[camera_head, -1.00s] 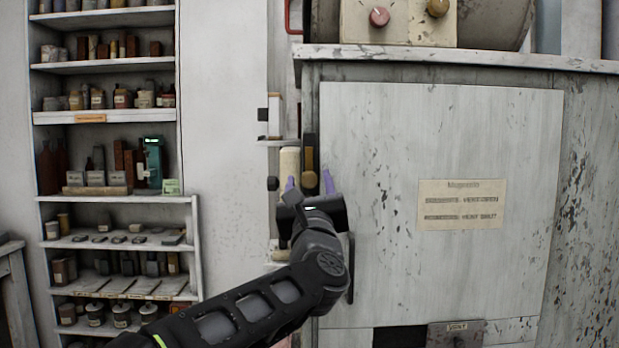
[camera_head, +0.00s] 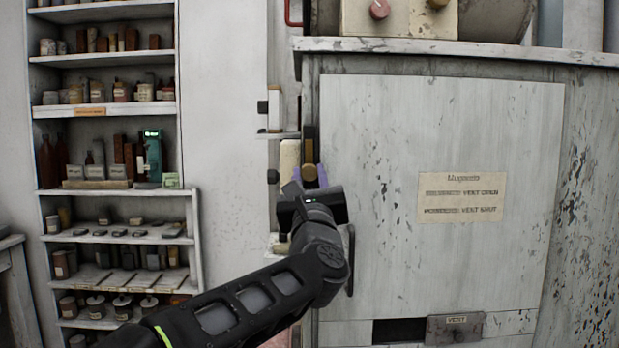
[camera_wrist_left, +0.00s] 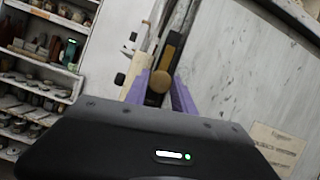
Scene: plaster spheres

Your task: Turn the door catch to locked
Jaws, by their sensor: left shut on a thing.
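The door catch (camera_head: 309,146) is a brass-coloured lever on a dark upright strip, at the left edge of the pale cabinet door (camera_head: 380,120). It stands roughly upright in the head view. My left gripper (camera_head: 309,174) has its purple fingers on both sides of the catch's rounded lower end and is shut on it. In the left wrist view the catch (camera_wrist_left: 174,48) rises between the fingers of my left gripper (camera_wrist_left: 160,86). The gripper body and wrist hide what lies below the catch. My right gripper is not in view.
A paper label (camera_head: 461,197) is on the door, with a small vent plate (camera_head: 455,328) below. A cream cylinder (camera_head: 289,160) stands close left of the catch. Shelves of jars (camera_head: 110,112) stand at the left. The wall between is bare.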

